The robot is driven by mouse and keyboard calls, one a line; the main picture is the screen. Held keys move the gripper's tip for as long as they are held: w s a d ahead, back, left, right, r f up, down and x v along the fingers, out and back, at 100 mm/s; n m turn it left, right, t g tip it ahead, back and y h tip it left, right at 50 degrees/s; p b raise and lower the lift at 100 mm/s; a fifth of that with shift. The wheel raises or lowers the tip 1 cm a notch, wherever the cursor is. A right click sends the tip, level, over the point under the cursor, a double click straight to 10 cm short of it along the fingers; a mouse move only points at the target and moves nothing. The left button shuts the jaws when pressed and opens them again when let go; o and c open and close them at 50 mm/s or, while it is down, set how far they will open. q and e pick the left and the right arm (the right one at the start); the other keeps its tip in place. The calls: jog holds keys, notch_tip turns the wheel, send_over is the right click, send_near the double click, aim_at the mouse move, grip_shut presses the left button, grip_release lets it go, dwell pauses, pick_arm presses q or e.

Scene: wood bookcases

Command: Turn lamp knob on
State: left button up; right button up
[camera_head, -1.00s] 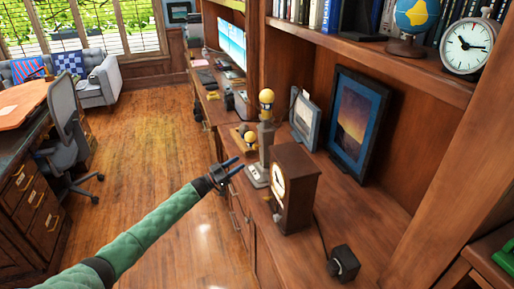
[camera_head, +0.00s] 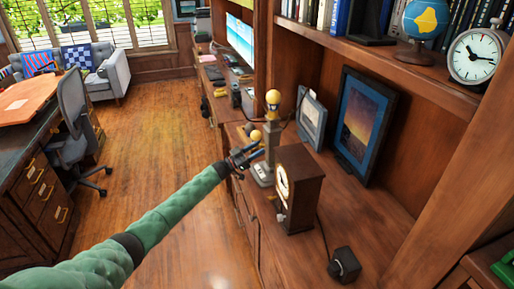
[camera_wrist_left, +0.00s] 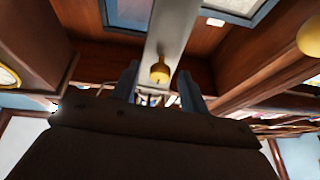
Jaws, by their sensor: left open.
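A small brass-coloured knob (camera_wrist_left: 160,70) shows on the column, between the two fingertips. My left gripper (camera_head: 257,155) is in front of the lamp's lower column, with its fingers apart on either side of the knob in the wrist view. I cannot tell whether they touch it. In the head view the gripper hides the knob. My right gripper is not in view.
A wooden clock (camera_head: 303,185) stands close to the right of the lamp. Picture frames (camera_head: 311,118) lean behind it, and a black box (camera_head: 344,264) lies nearer. The floor (camera_head: 150,170) left of the counter is open.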

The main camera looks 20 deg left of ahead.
pick_arm(q)
jog(key=shift+w+d, duration=0.15)
jog(key=shift+d, duration=0.05)
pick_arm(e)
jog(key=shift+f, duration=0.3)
pick_arm(q)
grip_shut()
